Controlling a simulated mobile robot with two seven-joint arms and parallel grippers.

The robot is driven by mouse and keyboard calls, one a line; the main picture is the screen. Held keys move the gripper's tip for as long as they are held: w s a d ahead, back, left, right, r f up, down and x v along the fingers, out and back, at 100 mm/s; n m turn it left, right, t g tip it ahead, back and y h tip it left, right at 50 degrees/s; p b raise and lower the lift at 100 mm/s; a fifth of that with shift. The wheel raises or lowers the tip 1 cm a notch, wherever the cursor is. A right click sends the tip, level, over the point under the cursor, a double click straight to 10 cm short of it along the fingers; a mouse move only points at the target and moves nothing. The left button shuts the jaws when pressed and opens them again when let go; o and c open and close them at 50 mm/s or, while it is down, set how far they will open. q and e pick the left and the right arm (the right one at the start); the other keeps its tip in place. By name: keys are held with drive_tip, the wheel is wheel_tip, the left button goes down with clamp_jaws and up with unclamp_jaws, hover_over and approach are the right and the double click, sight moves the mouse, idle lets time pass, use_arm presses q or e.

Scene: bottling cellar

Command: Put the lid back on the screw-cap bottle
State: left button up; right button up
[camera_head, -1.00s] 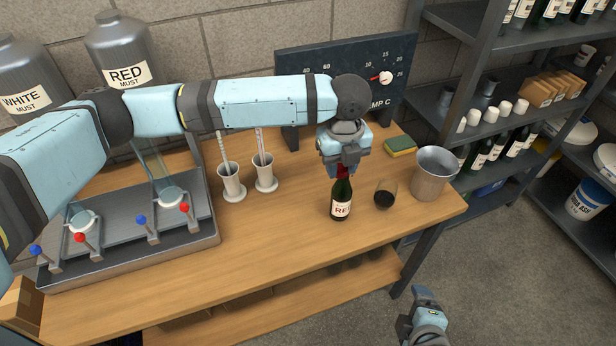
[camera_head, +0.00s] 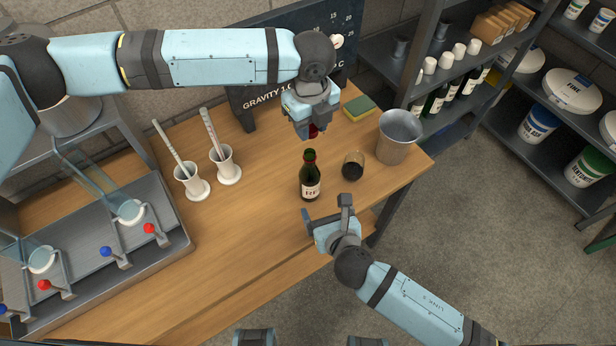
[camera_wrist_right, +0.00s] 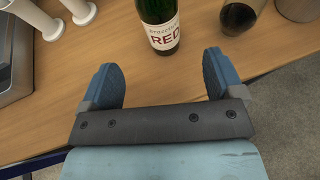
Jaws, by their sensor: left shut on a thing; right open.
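The dark green screw-cap bottle (camera_head: 310,186), with a label reading RED, stands upright on the wooden table. Its lower part and label show in the right wrist view (camera_wrist_right: 162,28); its neck is out of that picture. My left gripper (camera_head: 311,131) is above and slightly behind the bottle neck, shut on the small dark-red lid (camera_head: 316,131). The lid is partly hidden by the fingers and looks apart from the bottle mouth. My right gripper (camera_head: 327,210) is open and empty at the table's front edge, in front of the bottle. Its fingers (camera_wrist_right: 160,75) point towards the bottle without touching it.
A glass of dark wine (camera_head: 353,167) stands close right of the bottle, with a metal bucket (camera_head: 398,138) beyond. A sponge (camera_head: 359,108) lies behind. Two white cylinders (camera_head: 228,166) and a metal filler tray (camera_head: 178,235) are left. Table between tray and bottle is clear.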

sight(313, 188)
drive_tip(key=x, duration=1.2)
drive_tip(key=shift+c, duration=0.2)
drive_tip(key=c, duration=1.3)
use_arm(q)
drive_tip(key=shift+f, duration=2.5)
drive_tip(key=shift+f, duration=0.9)
drive_tip(key=shift+f, duration=0.55)
